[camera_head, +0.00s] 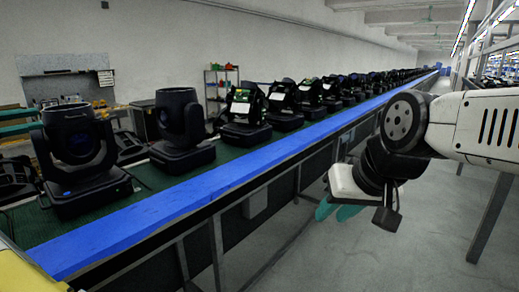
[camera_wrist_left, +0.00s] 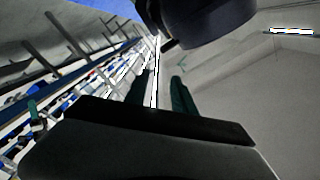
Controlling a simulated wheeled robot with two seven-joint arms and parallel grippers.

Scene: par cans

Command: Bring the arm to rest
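My right arm comes in from the right in the head view. Its white gripper (camera_head: 336,210) hangs over the aisle beside the bench, pointing down, with two teal fingers apart and nothing seen between them. My left gripper does not show in the head view. In the left wrist view my left gripper (camera_wrist_left: 160,92) shows two dark green fingers with a clear, empty gap between them. No held object is visible in either gripper.
A long green bench (camera_head: 150,178) with a blue edge (camera_head: 190,202) runs from front left into the distance. Several black moving-head lamps, such as this one (camera_head: 182,130), stand along it. The grey floor (camera_head: 415,235) right of it is open; a metal post (camera_head: 490,215) stands at right.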

